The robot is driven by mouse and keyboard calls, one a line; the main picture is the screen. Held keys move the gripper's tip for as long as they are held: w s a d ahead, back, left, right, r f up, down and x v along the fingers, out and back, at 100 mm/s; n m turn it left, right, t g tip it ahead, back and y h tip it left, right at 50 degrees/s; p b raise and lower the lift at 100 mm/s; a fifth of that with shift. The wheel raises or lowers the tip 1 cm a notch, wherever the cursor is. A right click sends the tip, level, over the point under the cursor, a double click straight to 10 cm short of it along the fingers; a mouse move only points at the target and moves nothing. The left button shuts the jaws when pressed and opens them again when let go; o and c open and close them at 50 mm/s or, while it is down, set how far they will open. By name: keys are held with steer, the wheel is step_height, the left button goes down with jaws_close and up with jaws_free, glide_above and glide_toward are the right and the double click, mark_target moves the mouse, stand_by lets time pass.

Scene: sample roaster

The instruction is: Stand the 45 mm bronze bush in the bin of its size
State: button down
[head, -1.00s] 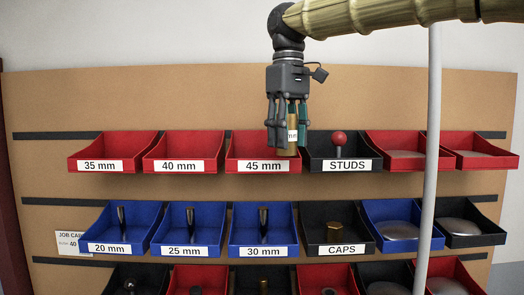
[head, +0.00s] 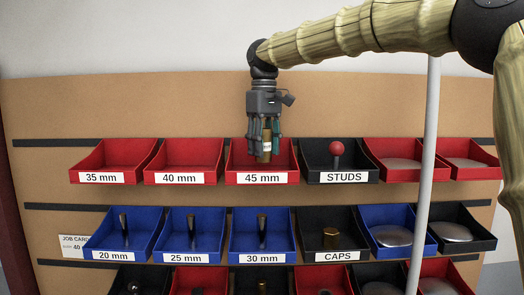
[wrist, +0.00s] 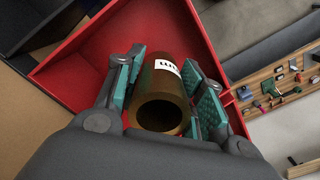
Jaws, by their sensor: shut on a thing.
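The bronze bush (head: 264,147) is a brown-gold hollow cylinder with a white label.
The empty red 40 mm bin (head: 184,178) is to the left, and the black STUDS bin (head: 341,178) with a red-knobbed piece is to the right. Blue bins, including the 30 mm bin (head: 262,258), hang below. A pale vertical pole (head: 428,150) stands at the right.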

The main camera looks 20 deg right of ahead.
steer(key=shift+w, duration=0.75)
steer(key=shift+s+f+p, duration=0.15)
steer(key=shift+f+p, duration=0.45)
steer(key=shift+p, duration=0.25)
steer(key=shift+f+p, duration=0.4)
steer(key=shift+f, duration=0.8)
steer(key=shift+a, duration=0.1)
steer(key=c, duration=0.9)
jaws_free()
steer(key=shift+f, duration=0.1)
step_height(320, 180, up, 12)
steer(key=b, duration=0.3)
